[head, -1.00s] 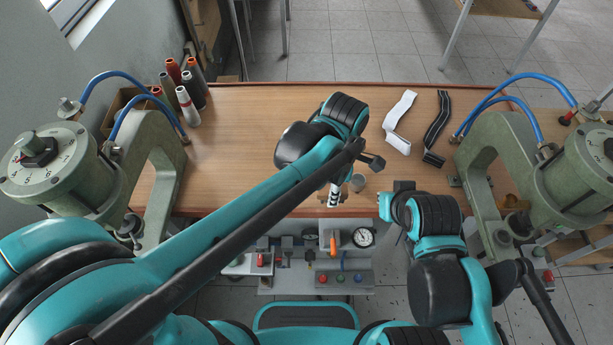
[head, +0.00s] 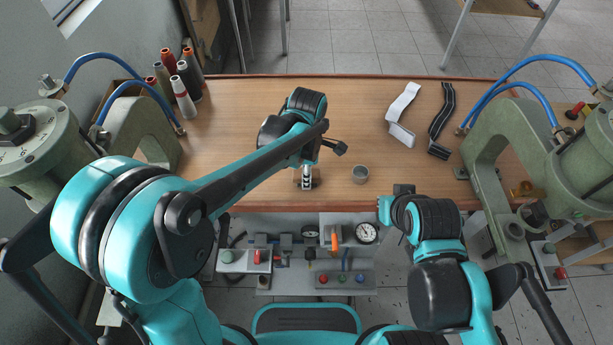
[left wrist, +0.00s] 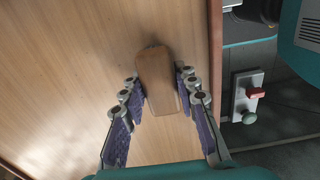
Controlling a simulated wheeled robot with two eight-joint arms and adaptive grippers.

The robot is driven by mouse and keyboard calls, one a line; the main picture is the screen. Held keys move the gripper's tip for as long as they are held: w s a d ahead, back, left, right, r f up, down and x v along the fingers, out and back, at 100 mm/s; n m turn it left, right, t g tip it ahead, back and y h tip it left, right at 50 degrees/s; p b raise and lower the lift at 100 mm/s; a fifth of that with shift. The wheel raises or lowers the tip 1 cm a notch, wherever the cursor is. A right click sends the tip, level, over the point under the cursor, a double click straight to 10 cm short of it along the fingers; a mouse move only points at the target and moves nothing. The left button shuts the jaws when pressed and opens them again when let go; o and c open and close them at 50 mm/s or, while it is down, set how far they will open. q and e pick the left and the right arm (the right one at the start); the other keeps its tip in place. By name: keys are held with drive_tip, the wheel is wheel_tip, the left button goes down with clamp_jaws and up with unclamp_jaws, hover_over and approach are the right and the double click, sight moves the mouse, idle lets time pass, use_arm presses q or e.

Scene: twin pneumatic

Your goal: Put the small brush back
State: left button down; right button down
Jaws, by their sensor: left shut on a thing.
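My left gripper (head: 307,182) is over the front part of the wooden table, to the left of a small grey cup (head: 360,173). In the left wrist view, the left gripper (left wrist: 160,95) is shut on a rounded wooden piece (left wrist: 158,78), which looks like the small brush. No bristles show, and in the head view the brush is hidden by the gripper. My right gripper (head: 386,208) is at the table's front edge, right of the cup. Its fingers are too unclear to judge.
Thread cones (head: 184,97) stand at the back left. A white strap (head: 403,112) and a black strap (head: 441,121) lie at the right. Green presses stand at left (head: 148,125) and right (head: 490,150). A control panel (head: 290,283) is below the front edge. The table's middle is clear.

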use_arm(q)
drive_tip(key=shift+r, duration=0.1)
drive_tip(key=c, duration=1.2)
unclamp_jaws()
drive_tip(key=shift+o, duration=0.2)
wheel_tip(320, 180, up, 12)
drive_tip(key=p, duration=0.4)
drive_tip(key=s+a+m+t, duration=0.3)
drive_tip(key=s+a+m, duration=0.3)
drive_tip(key=a+m, duration=0.3)
drive_tip(key=s+a+m+t, duration=0.4)
drive_tip(key=s+a+m, duration=0.2)
drive_tip(key=a+m, duration=0.3)
drive_tip(key=shift+f, duration=0.3)
